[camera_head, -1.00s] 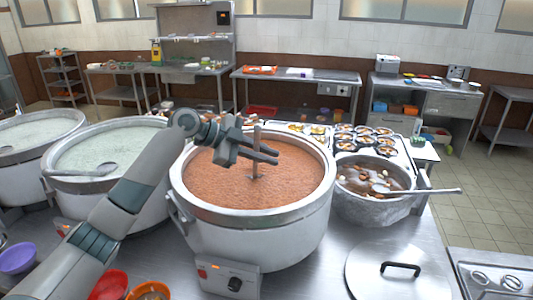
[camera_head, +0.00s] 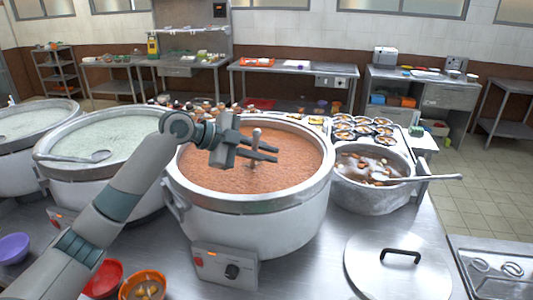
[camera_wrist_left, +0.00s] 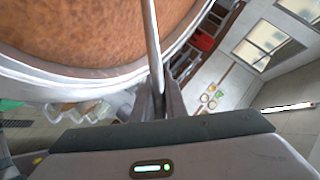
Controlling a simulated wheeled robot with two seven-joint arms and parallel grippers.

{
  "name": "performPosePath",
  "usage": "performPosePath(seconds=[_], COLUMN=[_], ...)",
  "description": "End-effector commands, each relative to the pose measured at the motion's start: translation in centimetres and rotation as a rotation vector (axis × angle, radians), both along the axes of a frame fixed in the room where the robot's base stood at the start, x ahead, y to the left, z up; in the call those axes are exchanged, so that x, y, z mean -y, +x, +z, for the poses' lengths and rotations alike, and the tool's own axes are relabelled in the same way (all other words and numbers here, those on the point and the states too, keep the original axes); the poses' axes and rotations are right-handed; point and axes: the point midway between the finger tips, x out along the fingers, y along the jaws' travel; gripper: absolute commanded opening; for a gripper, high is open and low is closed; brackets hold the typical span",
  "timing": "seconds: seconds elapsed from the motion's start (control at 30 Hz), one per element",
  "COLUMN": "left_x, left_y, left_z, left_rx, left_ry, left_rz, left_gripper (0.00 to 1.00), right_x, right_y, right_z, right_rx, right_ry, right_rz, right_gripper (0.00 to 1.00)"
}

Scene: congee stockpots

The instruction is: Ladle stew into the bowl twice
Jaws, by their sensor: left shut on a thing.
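The large steel pot (camera_head: 262,226) of reddish-brown stew (camera_head: 208,178) stands in the middle of the head view. My left gripper (camera_head: 264,152) is above the stew and shut on the upright handle of a ladle (camera_head: 254,164). The handle also shows between the fingers in the left wrist view (camera_wrist_left: 152,45). The ladle's scoop is not visible; the handle's lower end meets the stew surface. An orange bowl (camera_head: 130,291) with some food pieces in it sits at the front left, beside a red bowl (camera_head: 106,274). My right gripper is out of view.
Pale congee pots (camera_head: 105,205) stand to the left, one with a ladle across it. A smaller pot (camera_head: 372,200) with a ladle stands right, before a tray of filled bowls (camera_head: 362,131). A lid (camera_head: 385,278) lies front right. A purple bowl (camera_head: 13,248) is far left.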

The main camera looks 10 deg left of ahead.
Motion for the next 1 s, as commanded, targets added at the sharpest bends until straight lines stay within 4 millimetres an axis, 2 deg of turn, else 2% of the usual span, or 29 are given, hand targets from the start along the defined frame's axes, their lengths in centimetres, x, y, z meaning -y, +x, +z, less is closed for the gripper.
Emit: performPosePath(seconds=[0.27, 1.0], left_x=[0.0, 0.0], left_y=[0.0, 0.0], left_z=[0.5, 6.2], left_rx=[0.003, 0.001], left_ry=[-0.001, -0.001], left_rz=[0.0, -0.001], left_gripper=[0.0, 0.0], right_x=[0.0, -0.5], right_y=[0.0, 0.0], right_z=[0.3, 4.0], right_rx=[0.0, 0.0], right_ry=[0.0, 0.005], right_rz=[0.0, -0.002], right_gripper=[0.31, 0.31])
